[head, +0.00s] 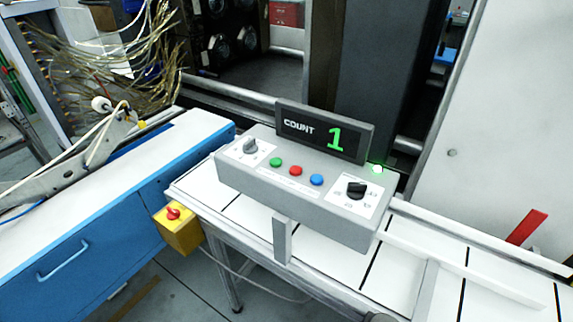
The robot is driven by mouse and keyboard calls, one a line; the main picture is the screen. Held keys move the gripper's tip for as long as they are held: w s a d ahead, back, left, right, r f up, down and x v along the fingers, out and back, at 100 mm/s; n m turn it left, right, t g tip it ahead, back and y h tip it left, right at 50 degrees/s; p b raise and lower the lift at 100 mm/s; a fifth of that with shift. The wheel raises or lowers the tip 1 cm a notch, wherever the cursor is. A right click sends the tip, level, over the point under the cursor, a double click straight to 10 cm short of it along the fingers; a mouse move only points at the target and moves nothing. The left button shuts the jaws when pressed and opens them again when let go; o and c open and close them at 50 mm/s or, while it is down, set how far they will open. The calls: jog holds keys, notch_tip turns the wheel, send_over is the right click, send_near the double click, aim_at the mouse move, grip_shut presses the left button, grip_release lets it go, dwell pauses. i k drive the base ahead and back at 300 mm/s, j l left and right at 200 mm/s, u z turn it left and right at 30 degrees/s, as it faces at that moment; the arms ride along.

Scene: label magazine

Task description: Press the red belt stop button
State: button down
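A grey control box (262,178) stands over the white belt. On its top is a row of three round buttons: green (276,162), red (296,170) and blue (317,179). The red button is in the middle and nothing covers it. A small label lies in front of the row, too small to read. A separate red knob (173,213) sits on a yellow box (180,233) at the left, beside the belt frame. My gripper is not seen in this view.
The box has a grey knob (250,146), a black knob (356,189) and a display (322,132) reading COUNT 1. A blue cabinet (95,243) stands left. A rail (470,271) and red flag (527,227) are right.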

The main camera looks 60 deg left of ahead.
aim_at(295, 171)
jog(key=u, duration=0.5)
jog(key=j+u, duration=0.1)
jog(key=u, duration=0.4)
jog(key=i+u, duration=0.1)
jog(key=u, duration=0.9)
